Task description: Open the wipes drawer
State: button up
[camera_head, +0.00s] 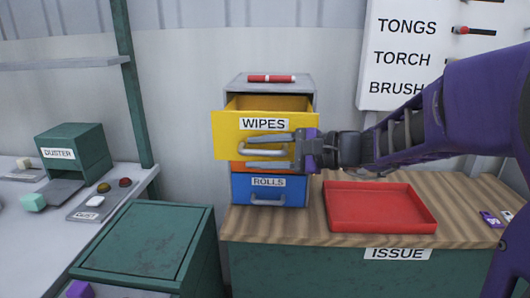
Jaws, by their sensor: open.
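The yellow wipes drawer (225,134), labelled WIPES, is the top drawer of a small grey cabinet (308,83). It is pulled well out, and its inside shows from above. Its pale bar handle (265,153) is on the front below the label. My gripper (270,151) reaches in from the right, with one finger above the handle and one below it. The fingers are open around the handle; whether they touch it I cannot tell. An orange drawer below is mostly hidden by the wipes drawer and my gripper.
A blue drawer (240,189) labelled ROLLS is shut at the bottom. A red marker-like object (271,78) lies on the cabinet top. A red tray (380,232) is on the wooden counter (460,192) to the right. A green box (150,240) stands in front at left.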

jog(key=p+v, duration=0.1)
jog(key=v, duration=1.6)
jog(key=shift+d, duration=0.25)
jog(key=shift+f, duration=0.1)
